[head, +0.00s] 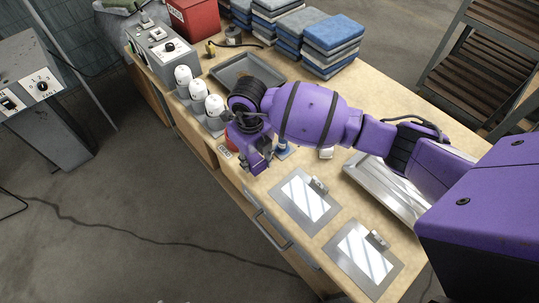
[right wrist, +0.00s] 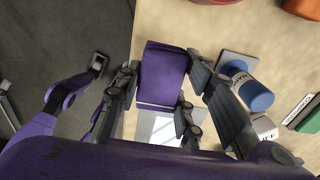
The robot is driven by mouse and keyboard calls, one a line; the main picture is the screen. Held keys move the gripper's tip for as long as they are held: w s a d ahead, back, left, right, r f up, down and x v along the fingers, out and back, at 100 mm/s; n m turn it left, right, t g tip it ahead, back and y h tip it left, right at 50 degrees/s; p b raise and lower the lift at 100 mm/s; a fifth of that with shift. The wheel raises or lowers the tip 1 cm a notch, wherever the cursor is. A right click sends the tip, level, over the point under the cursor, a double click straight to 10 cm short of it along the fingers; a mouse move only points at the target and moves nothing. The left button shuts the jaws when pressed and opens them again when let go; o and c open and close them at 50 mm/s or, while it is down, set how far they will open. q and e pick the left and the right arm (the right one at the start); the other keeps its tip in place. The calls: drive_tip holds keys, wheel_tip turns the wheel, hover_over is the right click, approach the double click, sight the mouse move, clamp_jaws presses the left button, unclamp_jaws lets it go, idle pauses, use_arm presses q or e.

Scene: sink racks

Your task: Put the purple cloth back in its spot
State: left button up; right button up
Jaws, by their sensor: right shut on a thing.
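The purple cloth (right wrist: 161,76) is a folded block between the fingers of my right gripper (right wrist: 158,100) in the right wrist view. The gripper is shut on it. In the head view, the right gripper (head: 255,152) points down near the worktable's front edge, and the cloth (head: 261,166) shows just below it, partly hidden by the fingers. The cloth appears to be held above the tabletop, though its exact height is hard to tell. My left gripper does not show in the head view.
Two shiny framed plates (head: 303,203) lie on the wooden worktable (head: 310,170). Several white-topped items (head: 198,90), a dark tray (head: 250,72) and stacked blue and grey cloths (head: 333,50) stand farther back. A metal tray (head: 378,185) lies under my arm.

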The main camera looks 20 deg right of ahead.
sight(254, 163)
drive_tip(key=shift+w+f, duration=0.15)
drive_tip(key=shift+w, duration=0.2)
drive_tip(key=shift+f, duration=1.55)
drive_tip(key=shift+f, duration=0.15)
drive_tip(key=o, duration=1.3)
